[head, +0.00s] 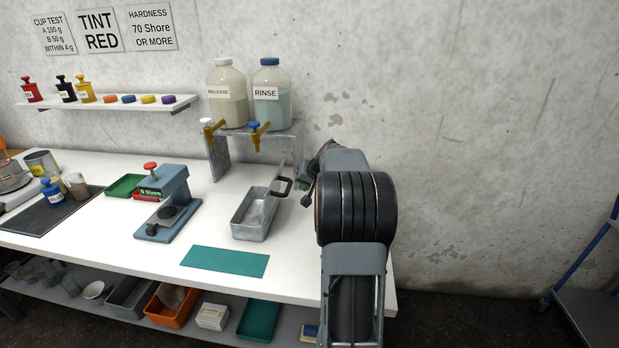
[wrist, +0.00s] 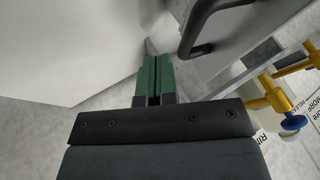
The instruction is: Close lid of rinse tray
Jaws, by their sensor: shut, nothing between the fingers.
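The rinse tray (head: 250,231) is a grey metal box on the white bench, below the taps. It is open, and its inside shows. A black bar handle (head: 283,185) stands out at its far right end; the lid appears raised there, but its panel is hard to make out in the head view. In the wrist view the handle (wrist: 200,38) is close, on a grey metal surface. My gripper (wrist: 154,72), with green fingers, is shut and empty. It is left of the handle in the wrist view; whether they touch is unclear. My arm mostly hides it in the head view.
The RELEASE bottle (head: 228,95) and RINSE bottle (head: 271,95) stand on a metal stand (head: 221,155) behind the tray, with taps facing forward. A Shore tester (head: 168,205) stands left of the tray. A green mat (head: 225,262) lies in front. The concrete wall is behind.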

